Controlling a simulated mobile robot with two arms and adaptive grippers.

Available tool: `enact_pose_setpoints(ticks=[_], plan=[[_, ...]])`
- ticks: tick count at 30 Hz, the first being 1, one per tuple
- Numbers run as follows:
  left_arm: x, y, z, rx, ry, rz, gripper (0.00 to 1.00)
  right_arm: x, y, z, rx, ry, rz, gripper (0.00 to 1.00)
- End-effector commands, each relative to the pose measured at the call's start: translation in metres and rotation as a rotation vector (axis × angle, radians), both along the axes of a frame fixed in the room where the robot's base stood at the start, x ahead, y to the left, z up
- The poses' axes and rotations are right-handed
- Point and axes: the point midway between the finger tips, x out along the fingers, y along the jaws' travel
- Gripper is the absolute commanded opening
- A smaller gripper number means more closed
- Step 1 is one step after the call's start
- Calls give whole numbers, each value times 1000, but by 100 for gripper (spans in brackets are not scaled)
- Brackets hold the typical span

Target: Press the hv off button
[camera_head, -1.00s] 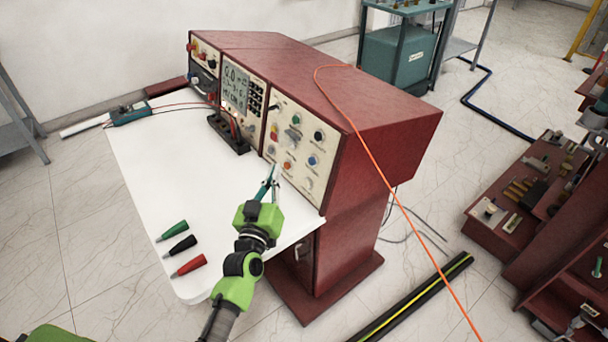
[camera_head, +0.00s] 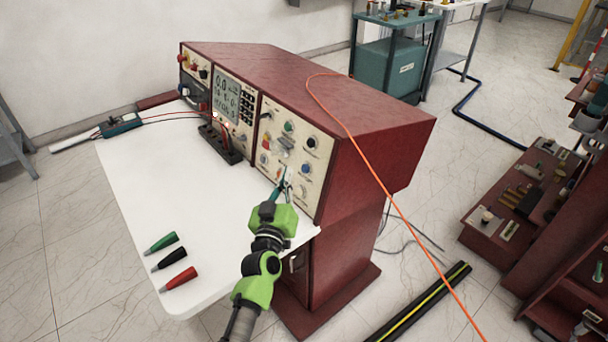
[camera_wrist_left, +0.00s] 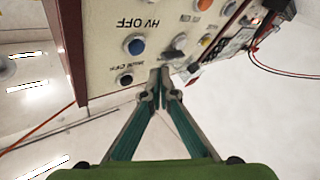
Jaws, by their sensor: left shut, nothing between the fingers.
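The control panel (camera_head: 296,205) on the red cabinet carries several knobs and buttons. The blue HV OFF button (camera_head: 305,168) sits on its right part. In the left wrist view, which is upside down, the blue button (camera_wrist_left: 133,45) shows uncovered next to its "HV OFF" label (camera_wrist_left: 133,22). My left gripper (camera_head: 286,173) is in front of the panel, fingertips just left of the blue button in the head view. My right gripper is not in view.
The white tabletop (camera_head: 150,200) holds green, black and red probes (camera_head: 178,279) at its front. A black terminal block (camera_head: 220,144) stands before the meter. An orange cable (camera_head: 366,150) runs over the cabinet to the floor. The middle of the tabletop is clear.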

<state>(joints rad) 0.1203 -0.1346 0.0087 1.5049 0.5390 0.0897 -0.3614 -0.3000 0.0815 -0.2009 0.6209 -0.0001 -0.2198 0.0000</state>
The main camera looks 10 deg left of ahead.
Motion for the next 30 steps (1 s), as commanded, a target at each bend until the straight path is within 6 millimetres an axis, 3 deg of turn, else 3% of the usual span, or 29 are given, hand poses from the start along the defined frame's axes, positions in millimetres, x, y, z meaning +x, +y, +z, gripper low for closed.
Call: enact_pose_setpoints(ticks=[9, 30], plan=[[19, -15, -6, -1, -1, 1, 0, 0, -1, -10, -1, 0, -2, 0], [20, -16, -6, 0, 0, 1, 0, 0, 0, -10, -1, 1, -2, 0]])
